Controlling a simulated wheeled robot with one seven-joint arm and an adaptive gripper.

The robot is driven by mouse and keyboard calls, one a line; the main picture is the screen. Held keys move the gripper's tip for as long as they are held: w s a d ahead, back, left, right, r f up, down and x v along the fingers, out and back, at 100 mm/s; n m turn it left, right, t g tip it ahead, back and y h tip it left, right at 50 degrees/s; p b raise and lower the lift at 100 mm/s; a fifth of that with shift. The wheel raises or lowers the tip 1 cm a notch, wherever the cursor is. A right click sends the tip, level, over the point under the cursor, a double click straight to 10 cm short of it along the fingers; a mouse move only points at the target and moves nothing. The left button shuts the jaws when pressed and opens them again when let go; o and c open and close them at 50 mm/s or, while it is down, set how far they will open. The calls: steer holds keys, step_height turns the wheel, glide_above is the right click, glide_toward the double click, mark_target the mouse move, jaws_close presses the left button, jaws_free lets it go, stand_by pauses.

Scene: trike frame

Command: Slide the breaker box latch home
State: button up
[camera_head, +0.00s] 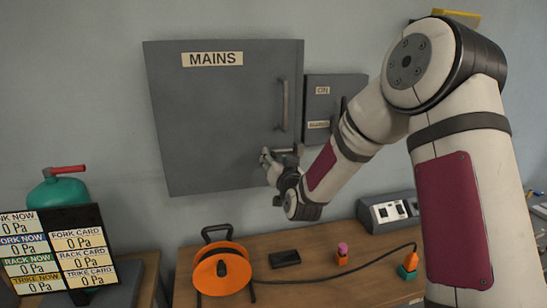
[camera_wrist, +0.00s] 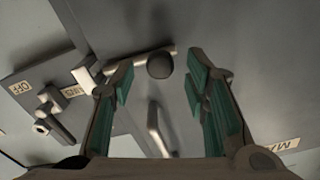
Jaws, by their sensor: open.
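The grey breaker box door (camera_head: 225,130), labelled MAINS, looks closed on the wall. The latch is a thin metal bar (camera_wrist: 140,53) with a dark round knob (camera_wrist: 160,65), low on the door's right side; in the head view my gripper largely hides the knob. A pale block (camera_wrist: 84,76) lies near the bar's left end in the wrist view; I cannot tell whether the bar enters it. My gripper (camera_head: 267,159) is open at the latch. In the wrist view, its green-padded fingers (camera_wrist: 160,78) stand either side of the knob, with gaps on both sides.
The vertical door handle (camera_head: 285,105) is above the latch. A smaller switch box (camera_head: 345,84) with a lever (camera_wrist: 58,112) adjoins the door's right side. Below, the wooden bench (camera_head: 300,240) holds an orange cable reel (camera_head: 222,270), a black block (camera_head: 285,259) and plugs.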

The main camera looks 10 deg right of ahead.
mark_target(282, 151)
steer(key=shift+w, duration=1.05)
jaws_close()
steer(key=shift+d, duration=1.85)
jaws_free()
steer(key=shift+d, duration=0.1)
steer(key=shift+s, duration=0.15)
